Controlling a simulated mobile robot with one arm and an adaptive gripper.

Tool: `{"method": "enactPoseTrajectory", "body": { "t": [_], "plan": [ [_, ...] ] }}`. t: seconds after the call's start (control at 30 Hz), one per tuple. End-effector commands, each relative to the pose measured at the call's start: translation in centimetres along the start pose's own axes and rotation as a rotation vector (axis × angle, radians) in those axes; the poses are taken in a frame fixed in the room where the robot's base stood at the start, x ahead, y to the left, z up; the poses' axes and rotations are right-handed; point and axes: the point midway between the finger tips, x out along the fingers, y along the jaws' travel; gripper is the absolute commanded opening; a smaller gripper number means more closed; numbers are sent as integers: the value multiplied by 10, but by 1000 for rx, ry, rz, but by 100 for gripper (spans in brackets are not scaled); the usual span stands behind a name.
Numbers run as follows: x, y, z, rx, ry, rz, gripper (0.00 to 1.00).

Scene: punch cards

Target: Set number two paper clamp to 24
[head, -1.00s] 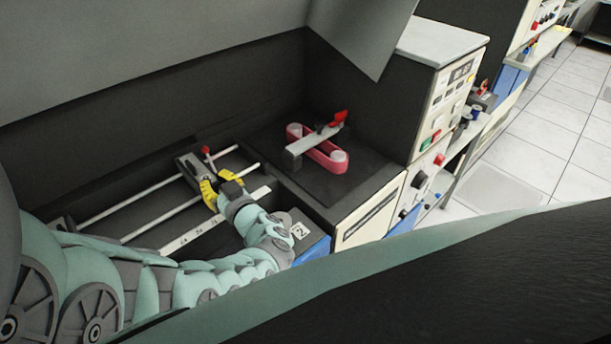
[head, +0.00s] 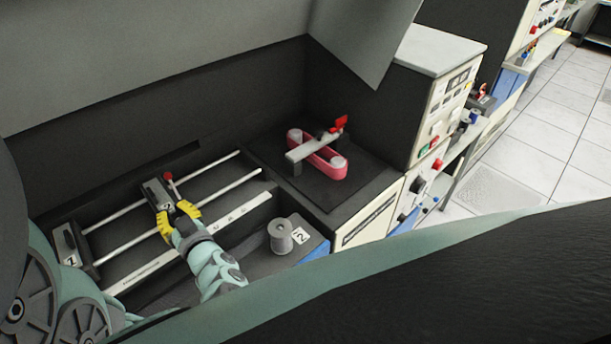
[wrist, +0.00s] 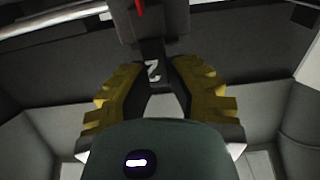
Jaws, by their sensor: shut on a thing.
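The number two paper clamp (head: 155,191) is a dark block with a red-knobbed lever (head: 169,176), sitting across the two metal rails. Its white "2" mark shows between my fingers in the wrist view (wrist: 153,70). My gripper (head: 176,216), with yellow fingers, is shut on the clamp's front part. The light scale strip (head: 150,268) runs along the front of the rails; its numbers are too small to read surely. The clamp stands around the middle of the rails, apart from the number one clamp (head: 73,244) at the left end.
A grey spool (head: 281,237) stands on the ledge beside a "2" label (head: 300,236). A pink belt (head: 318,157) on rollers is on the black platform to the right. The rails (head: 222,189) are bare to the right of the clamp.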

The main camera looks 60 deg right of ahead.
Motion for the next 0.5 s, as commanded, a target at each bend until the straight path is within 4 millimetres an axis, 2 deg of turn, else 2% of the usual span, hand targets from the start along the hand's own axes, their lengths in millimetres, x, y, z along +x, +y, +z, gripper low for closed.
{"method": "enactPoseTrajectory", "body": {
  "t": [0.03,0.13,0.47,0.5],
  "plan": [
    [0,-8,2,0,-6,-5,0],
    [0,-15,2,0,-5,-2,0],
    [0,-18,1,0,-4,-5,0],
    [0,-18,1,0,-4,-5,19]
  ]
}}
